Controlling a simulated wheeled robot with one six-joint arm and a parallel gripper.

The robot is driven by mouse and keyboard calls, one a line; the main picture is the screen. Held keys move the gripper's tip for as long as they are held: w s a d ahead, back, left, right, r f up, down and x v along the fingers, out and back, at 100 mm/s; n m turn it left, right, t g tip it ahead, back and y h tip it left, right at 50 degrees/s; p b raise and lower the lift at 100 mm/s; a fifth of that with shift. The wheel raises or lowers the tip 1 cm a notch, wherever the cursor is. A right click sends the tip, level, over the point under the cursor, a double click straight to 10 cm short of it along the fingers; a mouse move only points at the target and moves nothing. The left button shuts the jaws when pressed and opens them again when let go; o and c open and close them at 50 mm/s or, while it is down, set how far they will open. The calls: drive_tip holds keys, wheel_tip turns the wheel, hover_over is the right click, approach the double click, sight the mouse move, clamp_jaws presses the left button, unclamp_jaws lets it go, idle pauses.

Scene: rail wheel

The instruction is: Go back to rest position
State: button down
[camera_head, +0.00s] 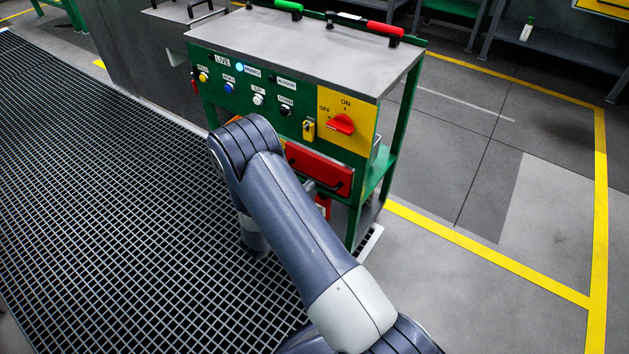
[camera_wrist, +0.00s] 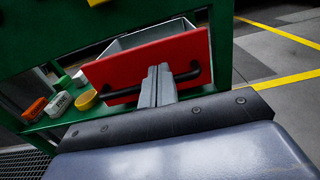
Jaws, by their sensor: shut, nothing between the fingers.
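My gripper (camera_wrist: 158,72) shows in the wrist view with its two grey fingers together and nothing between them. The fingers stand in front of a red drawer front (camera_wrist: 130,64) and cross the middle of its black handle (camera_wrist: 194,73). I cannot tell whether they touch it. The drawer is pulled out: its grey box (camera_wrist: 150,36) shows behind the red front. In the head view my arm reaches down to the green control cabinet, and the red drawer (camera_head: 322,172) is partly behind it. The fingers are mostly hidden there.
The cabinet carries a red rotary switch (camera_head: 341,124) on a yellow panel and several buttons. Green and red handled tools lie on its grey top (camera_head: 300,45). A yellow tin (camera_wrist: 87,100) and small boxes sit on a shelf left of the drawer. Floor at right (camera_head: 500,190) is clear.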

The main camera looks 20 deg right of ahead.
sight(327, 165)
drive_tip(key=v, duration=0.6)
drive_tip(key=shift+s+a+p, duration=0.2)
drive_tip(key=shift+a+p, duration=0.05)
drive_tip(key=shift+p, duration=0.15)
drive_tip(key=shift+w+d, duration=0.1)
drive_tip(key=x, duration=1.3)
drive_tip(key=shift+w+d+r+b, duration=0.15)
drive_tip(key=shift+d+b, duration=0.15)
drive_tip(key=shift+b, duration=0.05)
drive_tip(key=shift+v, duration=1.95)
